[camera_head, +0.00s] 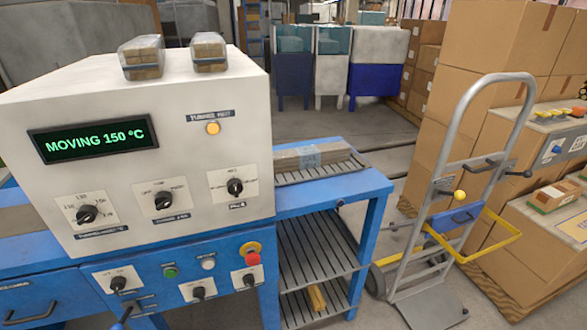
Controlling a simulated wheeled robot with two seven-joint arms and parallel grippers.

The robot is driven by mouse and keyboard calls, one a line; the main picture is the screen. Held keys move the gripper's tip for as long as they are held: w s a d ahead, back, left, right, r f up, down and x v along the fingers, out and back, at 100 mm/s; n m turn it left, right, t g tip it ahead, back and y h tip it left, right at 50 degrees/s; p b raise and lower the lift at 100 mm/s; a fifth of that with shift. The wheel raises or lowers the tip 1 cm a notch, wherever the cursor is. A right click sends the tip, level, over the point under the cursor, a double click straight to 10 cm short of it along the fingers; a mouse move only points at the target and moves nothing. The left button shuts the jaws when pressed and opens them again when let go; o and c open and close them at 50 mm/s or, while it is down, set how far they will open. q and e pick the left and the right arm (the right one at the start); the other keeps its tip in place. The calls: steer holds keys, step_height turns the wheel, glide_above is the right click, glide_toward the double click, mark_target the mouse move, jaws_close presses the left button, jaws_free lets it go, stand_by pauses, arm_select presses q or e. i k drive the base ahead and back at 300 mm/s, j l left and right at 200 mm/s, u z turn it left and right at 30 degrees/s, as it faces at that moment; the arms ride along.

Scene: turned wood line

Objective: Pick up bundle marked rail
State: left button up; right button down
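A long shrink-wrapped wood bundle (335,155) with a pale blue label lies on the roller outfeed (330,174) right of the white machine. Two shorter wrapped wood bundles sit on top of the machine, one at the left (142,60) and one at the right (209,53). A small yellowish wood piece or bundle (317,298) lies on the lower slatted shelf. A small wood bundle with a green and white marking (553,194) lies on a carton at the right. No marking is readable as "rail". Neither of my grippers shows.
The white machine (200,110) displays "MOVING 150 °C" and has several knobs and a red stop button (252,259). A grey hand truck (440,220) stands right of the blue table frame (372,205). Stacked cartons (490,45) fill the right side. Open floor lies behind the outfeed.

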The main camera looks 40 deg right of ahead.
mark_target(288, 160)
steer(key=z, duration=1.3)
steer(key=i+l+u, duration=0.5)
steer(key=l+u, duration=0.25)
steer(key=l, duration=0.2)
steer(key=i, duration=0.05)
